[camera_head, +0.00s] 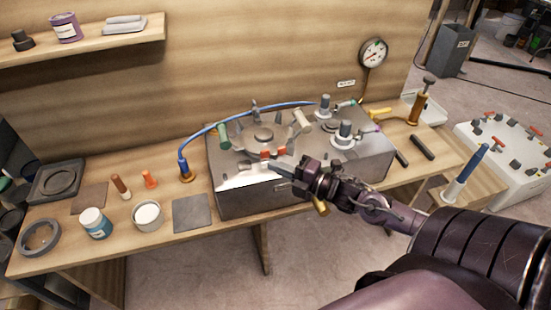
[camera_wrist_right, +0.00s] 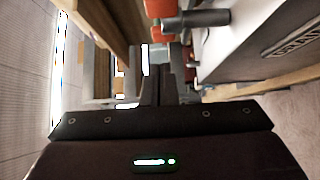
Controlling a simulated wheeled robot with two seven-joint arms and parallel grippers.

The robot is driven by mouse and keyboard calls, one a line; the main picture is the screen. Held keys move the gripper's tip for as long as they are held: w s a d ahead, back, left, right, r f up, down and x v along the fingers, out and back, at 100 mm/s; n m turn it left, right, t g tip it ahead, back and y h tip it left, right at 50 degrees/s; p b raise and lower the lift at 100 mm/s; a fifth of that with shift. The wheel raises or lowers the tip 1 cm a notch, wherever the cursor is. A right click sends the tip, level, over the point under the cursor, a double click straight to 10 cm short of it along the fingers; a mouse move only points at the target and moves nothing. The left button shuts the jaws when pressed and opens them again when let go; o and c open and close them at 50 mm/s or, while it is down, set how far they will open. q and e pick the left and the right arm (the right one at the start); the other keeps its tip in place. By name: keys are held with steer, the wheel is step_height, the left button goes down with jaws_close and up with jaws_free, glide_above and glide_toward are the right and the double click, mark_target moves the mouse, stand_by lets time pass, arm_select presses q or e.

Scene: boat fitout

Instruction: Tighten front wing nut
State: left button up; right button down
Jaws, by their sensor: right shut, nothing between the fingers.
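A grey metal box (camera_head: 345,165) stands on the bench, with a round hatch (camera_head: 263,134) on its top. Wing nuts stand around the hatch; the front one (camera_head: 266,154) has orange-red wings and faces me. The green-handled one (camera_head: 223,136) is at the hatch's left and a pale one (camera_head: 302,121) at its right. My right gripper (camera_head: 280,168) is just in front of the front wing nut, shut and empty; I cannot tell whether it touches. In the right wrist view, orange parts (camera_wrist_right: 160,32) and a grey cylinder (camera_wrist_right: 197,19) lie beyond the fingers (camera_wrist_right: 158,85). My left gripper is not in view.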

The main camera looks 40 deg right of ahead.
steer(key=shift+w+d, duration=0.25)
steer(key=shift+w, duration=0.4)
steer(key=shift+w+d, duration=0.25)
steer(key=shift+w, duration=0.4)
steer(key=shift+s, duration=0.1)
